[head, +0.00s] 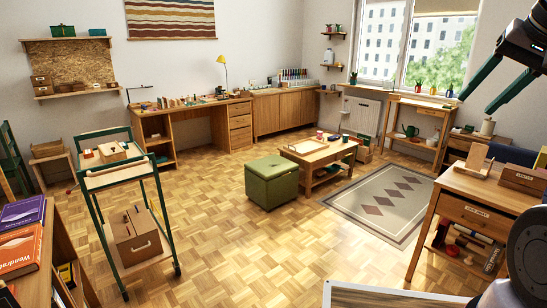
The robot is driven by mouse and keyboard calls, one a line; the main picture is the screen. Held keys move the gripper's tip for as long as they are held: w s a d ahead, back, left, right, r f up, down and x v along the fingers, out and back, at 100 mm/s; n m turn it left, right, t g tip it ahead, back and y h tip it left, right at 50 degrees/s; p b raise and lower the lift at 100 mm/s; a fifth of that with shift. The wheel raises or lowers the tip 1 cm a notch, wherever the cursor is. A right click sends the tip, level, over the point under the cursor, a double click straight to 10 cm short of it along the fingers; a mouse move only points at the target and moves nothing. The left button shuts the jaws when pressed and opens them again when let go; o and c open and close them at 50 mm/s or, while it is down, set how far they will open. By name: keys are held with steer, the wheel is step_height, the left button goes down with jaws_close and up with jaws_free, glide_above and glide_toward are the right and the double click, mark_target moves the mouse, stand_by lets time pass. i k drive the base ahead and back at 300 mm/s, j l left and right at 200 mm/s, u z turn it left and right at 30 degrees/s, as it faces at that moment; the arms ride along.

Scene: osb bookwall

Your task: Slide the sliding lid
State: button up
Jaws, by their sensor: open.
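My gripper (478,104) hangs in the upper right of the head view, above the small wooden table at the right. Its two green fingers are spread apart, with nothing between them. A labelled wooden box (524,181) lies on that table, cut off in part by the right edge; it may carry a sliding lid, but I cannot tell. A smaller box (112,152) stands on the trolley's top tray at the left, and a larger box with a handle (137,240) stands on its lower shelf. I cannot tell which box has the sliding lid.
The right table (448,209) also bears a wooden stand (474,167). The green-framed trolley (107,176) stands at the left. A green pouf (271,181) and a low table (315,157) stand mid-room. A patterned rug (372,214) lies right of them. The parquet in front is clear.

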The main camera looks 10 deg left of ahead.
mark_target(110, 146)
steer(key=i+j+u, duration=0.1)
steer(key=i+u, duration=0.15)
steer(key=u, duration=0.15)
steer(key=i+u, duration=0.2)
steer(key=u, duration=0.15)
steer(key=i+u, duration=0.25)
steer(key=u, duration=0.15)
steer(key=i+j+u, duration=0.1)
steer(key=i+u, duration=0.3)
steer(key=i, duration=0.25)
steer(key=i+l+u, duration=0.1)
steer(key=i+u, duration=0.35)
steer(key=i, duration=0.2)
steer(key=i+j+z, duration=0.1)
steer(key=i, duration=0.45)
steer(key=i+j+z, duration=0.1)
steer(key=i+j, duration=0.25)
steer(key=i, duration=0.15)
steer(key=i+j, duration=0.3)
steer(key=i, duration=0.2)
steer(key=z, duration=0.05)
